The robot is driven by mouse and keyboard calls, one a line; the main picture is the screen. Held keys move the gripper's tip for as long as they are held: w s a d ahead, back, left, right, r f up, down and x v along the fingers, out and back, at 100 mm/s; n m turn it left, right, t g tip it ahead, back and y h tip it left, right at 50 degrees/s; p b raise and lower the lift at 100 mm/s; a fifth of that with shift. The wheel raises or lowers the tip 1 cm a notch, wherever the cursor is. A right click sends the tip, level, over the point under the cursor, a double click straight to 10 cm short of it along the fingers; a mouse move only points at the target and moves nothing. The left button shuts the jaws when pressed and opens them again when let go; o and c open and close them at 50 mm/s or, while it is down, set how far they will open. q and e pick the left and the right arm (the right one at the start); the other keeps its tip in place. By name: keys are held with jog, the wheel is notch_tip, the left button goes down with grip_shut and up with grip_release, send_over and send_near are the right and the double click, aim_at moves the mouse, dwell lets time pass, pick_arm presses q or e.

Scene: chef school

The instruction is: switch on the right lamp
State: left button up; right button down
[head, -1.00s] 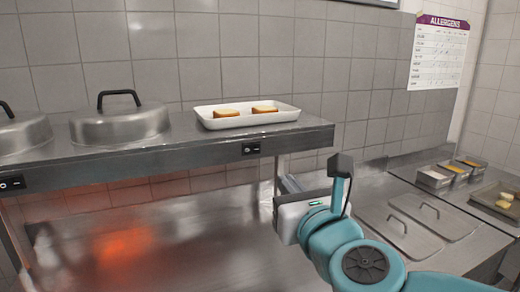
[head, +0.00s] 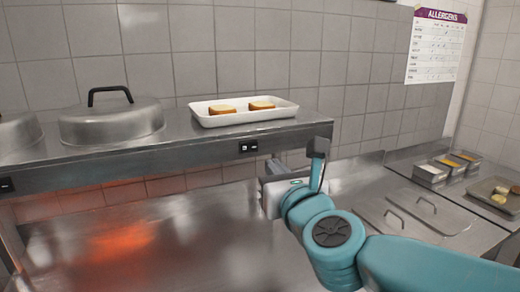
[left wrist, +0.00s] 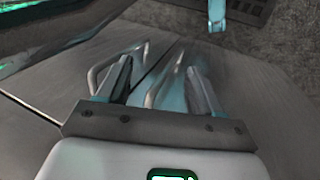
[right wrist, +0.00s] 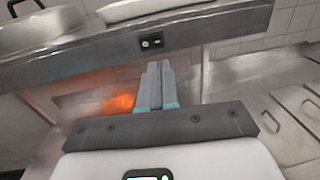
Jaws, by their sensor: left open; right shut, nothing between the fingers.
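A small black switch (head: 248,147) sits on the front edge of the steel shelf (head: 190,150), below the white tray. It also shows in the right wrist view (right wrist: 151,42), just above the fingertips. My right gripper (head: 273,168) is shut and empty, below and slightly right of this switch in the head view. In the right wrist view its fingers (right wrist: 156,66) point toward the shelf edge, apart from the switch. The lamps themselves are hidden under the shelf. My left gripper (left wrist: 160,65) is open and empty above a steel surface with handles.
Another switch (head: 6,186) is at the shelf's left end. An orange glow (head: 120,240) lies on the counter at left. A white tray (head: 243,118) with toast and a domed lid (head: 110,122) stand on the shelf. Handled steel lids (head: 435,212) lie at right.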

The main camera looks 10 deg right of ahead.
aim_at(257, 147)
jog(key=w, duration=0.3)
jog(key=w+p, duration=0.1)
jog(key=w, duration=0.2)
jog(key=w+p, duration=0.1)
jog(key=w, duration=0.2)
jog(key=shift+w+a, duration=0.1)
jog(key=shift+a, duration=0.25)
jog(key=shift+w+f, duration=0.1)
jog(key=shift+d, duration=0.1)
